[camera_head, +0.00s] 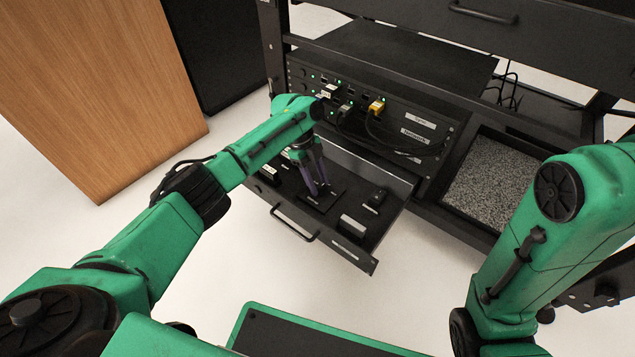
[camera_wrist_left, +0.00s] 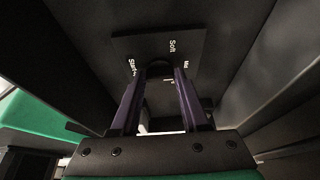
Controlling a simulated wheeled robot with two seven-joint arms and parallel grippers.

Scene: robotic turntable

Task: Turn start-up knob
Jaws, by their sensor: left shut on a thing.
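The start-up knob (camera_wrist_left: 160,69) is a dark round shape on a square black plate (camera_wrist_left: 138,46) in the left wrist view. White labels on the plate read "Start-", "Soft" and a partly hidden "Ma". My left gripper (camera_head: 321,190) points down into the open drawer, with its two purple fingers at the plate. In the left wrist view the fingers stand on either side of the knob and are shut on it. The knob's pointer is too dark to read. In the head view the fingers hide most of the knob. My right gripper is out of view.
The black drawer (camera_head: 373,243) is pulled out from the rack and has a front handle (camera_head: 293,222). It also holds a grey-topped block (camera_head: 353,225) and a small black switch (camera_head: 376,197). Cabled panels with green lights (camera_head: 370,109) stand behind; a gravel tray (camera_head: 490,185) is at right.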

